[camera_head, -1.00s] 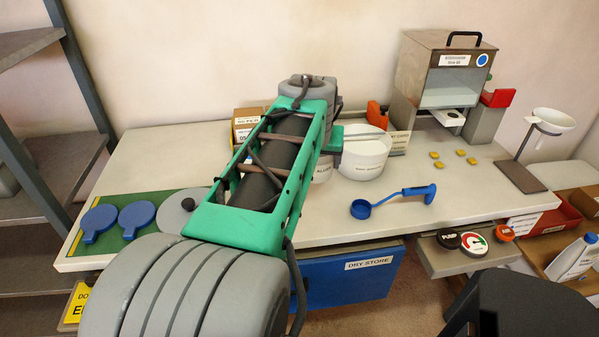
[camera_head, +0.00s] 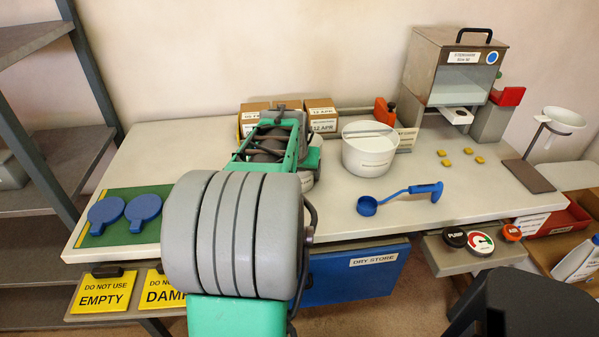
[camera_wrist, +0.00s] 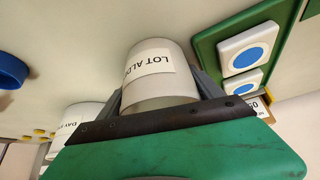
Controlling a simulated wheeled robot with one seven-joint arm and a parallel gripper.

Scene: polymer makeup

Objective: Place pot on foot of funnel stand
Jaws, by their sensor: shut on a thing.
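The pot is a white cylinder with a "LOT" label, seen in the wrist view (camera_wrist: 152,62). My gripper (camera_wrist: 158,88) has its two grey fingers on either side of the pot and is shut on it. In the head view, only a pale bit of the pot (camera_head: 306,181) shows beside my arm, which hides most of the gripper. The funnel stand is at the right end of the table, with a white funnel (camera_head: 563,118) on a thin rod. Its foot (camera_head: 528,176) is a flat brown plate lying bare on the table, well to the right of the pot.
A large white tub (camera_head: 369,152) stands just right of my gripper. A blue ladle (camera_head: 398,198) lies in front of it. Several yellow pieces (camera_head: 460,155) and a steel machine (camera_head: 455,70) stand between tub and funnel stand. Boxes (camera_head: 322,115) stand behind my arm.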

